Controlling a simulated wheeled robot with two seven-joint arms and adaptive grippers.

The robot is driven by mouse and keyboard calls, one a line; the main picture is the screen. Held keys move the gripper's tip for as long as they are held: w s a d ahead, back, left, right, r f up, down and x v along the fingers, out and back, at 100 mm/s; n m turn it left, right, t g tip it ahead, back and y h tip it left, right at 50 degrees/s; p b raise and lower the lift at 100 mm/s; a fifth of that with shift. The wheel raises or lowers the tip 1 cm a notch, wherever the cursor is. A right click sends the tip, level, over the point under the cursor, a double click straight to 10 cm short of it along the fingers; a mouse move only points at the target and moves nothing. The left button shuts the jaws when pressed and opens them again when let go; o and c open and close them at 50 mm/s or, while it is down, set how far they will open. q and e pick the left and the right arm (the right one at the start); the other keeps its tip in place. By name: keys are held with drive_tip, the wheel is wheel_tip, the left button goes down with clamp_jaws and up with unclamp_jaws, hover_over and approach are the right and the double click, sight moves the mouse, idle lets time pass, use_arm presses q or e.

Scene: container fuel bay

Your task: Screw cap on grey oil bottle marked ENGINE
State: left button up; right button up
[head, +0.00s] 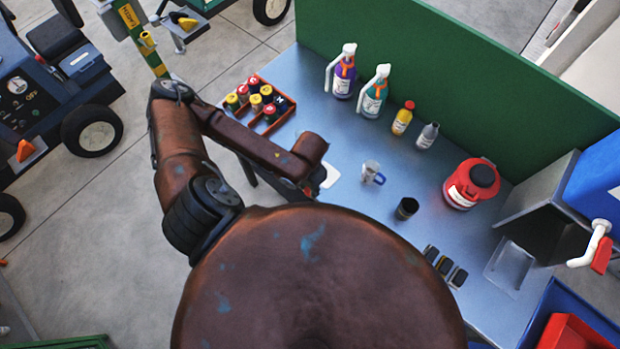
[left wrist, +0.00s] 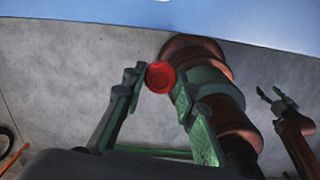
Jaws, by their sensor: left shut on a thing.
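A small grey bottle (head: 427,135) stands upright towards the back of the bench, beside a yellow bottle with a red top (head: 403,118). Its label is too small to read, and its narrow top shows no red. My left gripper (left wrist: 160,82) is shut on a round red cap (left wrist: 160,76), held between its fingertips in the left wrist view. In the head view my left arm reaches over the bench's left side, well short of the grey bottle, and its fingers are mostly hidden. My right gripper (left wrist: 277,101) shows in the left wrist view, its fingers apart and empty.
On the bench (head: 335,225) stand two spray bottles, a clear measuring cup (head: 372,172), a black cup (head: 407,208) and a red jug (head: 472,184). A red rack (head: 267,123) holds several small cans. A green panel (head: 440,70) closes the back. The bench middle has free room.

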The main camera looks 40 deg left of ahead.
drive_tip(key=shift+c, duration=0.2)
drive_tip(key=shift+f, duration=0.1)
drive_tip(key=shift+c, duration=0.8)
use_arm(q)
drive_tip(key=shift+w+f+n+b, duration=0.25)
drive_tip(key=shift+w+n+b, duration=0.3)
drive_tip(key=shift+n, duration=0.45)
use_arm(e)
drive_tip(key=shift+f, duration=0.5)
use_arm(q)
drive_tip(key=w+d+m+b, duration=0.1)
drive_tip(key=w+m+b, duration=0.2)
drive_tip(key=m, duration=0.8)
drive_tip(key=w+d+m+b, duration=0.1)
drive_tip(key=w+m+b, duration=0.3)
drive_tip(key=m+b, duration=0.3)
drive_tip(key=w+d+m+b, duration=0.1)
drive_tip(key=w+m+b, duration=0.2)
drive_tip(key=m, duration=1.4)
drive_tip(key=b, duration=0.3)
drive_tip(key=shift+w+d+f, duration=0.25)
drive_tip(key=shift+w+d, duration=0.05)
drive_tip(key=shift+d, duration=0.1)
use_arm(e)
drive_tip(key=f, duration=1)
drive_tip(key=s+f, duration=0.1)
drive_tip(key=f, duration=0.5)
drive_tip(key=shift+s, duration=0.1)
drive_tip(key=shift+c, duration=0.8)
